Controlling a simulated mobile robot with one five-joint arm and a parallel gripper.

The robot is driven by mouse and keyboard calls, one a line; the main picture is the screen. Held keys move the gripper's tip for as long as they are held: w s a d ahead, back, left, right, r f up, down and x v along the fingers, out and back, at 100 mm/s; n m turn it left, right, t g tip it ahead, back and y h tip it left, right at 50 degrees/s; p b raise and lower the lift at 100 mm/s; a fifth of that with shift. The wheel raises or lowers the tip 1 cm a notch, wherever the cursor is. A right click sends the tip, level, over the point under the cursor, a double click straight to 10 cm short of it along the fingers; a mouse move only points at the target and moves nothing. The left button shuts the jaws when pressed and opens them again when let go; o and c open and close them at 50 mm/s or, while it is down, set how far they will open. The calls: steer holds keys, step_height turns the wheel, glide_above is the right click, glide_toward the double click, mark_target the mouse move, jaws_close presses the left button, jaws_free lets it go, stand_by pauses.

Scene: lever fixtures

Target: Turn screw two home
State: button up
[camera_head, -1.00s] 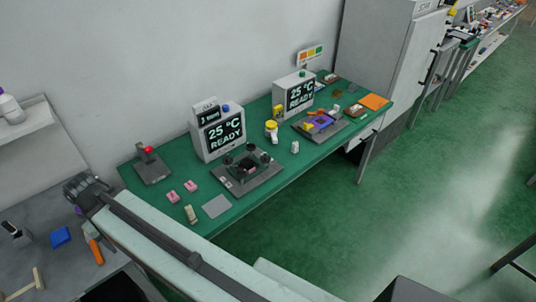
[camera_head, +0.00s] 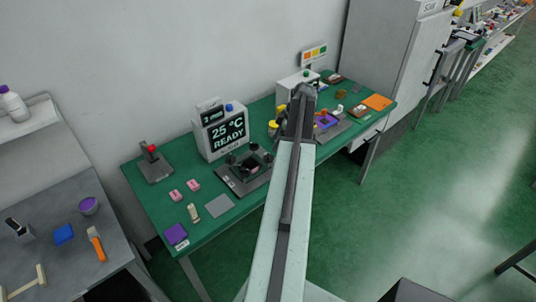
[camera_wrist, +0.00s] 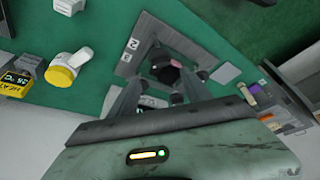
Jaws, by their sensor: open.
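A grey plate fixture (camera_head: 232,187) with several dark round knobs sits on the green bench in front of the left display. In the wrist view a grey fixture plate (camera_wrist: 127,66) carries a label reading 2, dark knobs and a reddish dark centre piece (camera_wrist: 174,64). I cannot tell which knob is screw two. My gripper (camera_wrist: 163,82) is open, with its two grey fingers pointing toward this plate. Its fingers partly cover the plate, and I see nothing held between them. In the head view my arm's end hides the gripper and part of the bench.
A display (camera_head: 221,136) reads 25 °C READY. A red-topped lever fixture (camera_head: 154,165) stands at the bench's left. Pink blocks (camera_head: 193,185) and a grey pad (camera_head: 219,206) lie in front. A yellow-and-white piece (camera_wrist: 68,69) and a yellow heater box (camera_wrist: 15,83) stand beside the plate.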

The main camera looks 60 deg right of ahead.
mark_target(268, 155)
steer(key=b+x, duration=0.6)
steer(key=x, duration=0.1)
steer(key=shift+s+f+b, duration=0.1)
steer(key=shift+s+b, duration=0.05)
steer(key=shift+b, duration=0.15)
steer(key=shift+w+a+f+b, duration=0.1)
steer(key=shift+w+f+b, duration=0.15)
steer(key=shift+f+b, duration=0.15)
steer(key=shift+r, duration=0.1)
jaws_close()
steer(key=shift+s+a, duration=0.1)
steer(key=shift+a, duration=0.2)
steer(key=shift+d, duration=0.2)
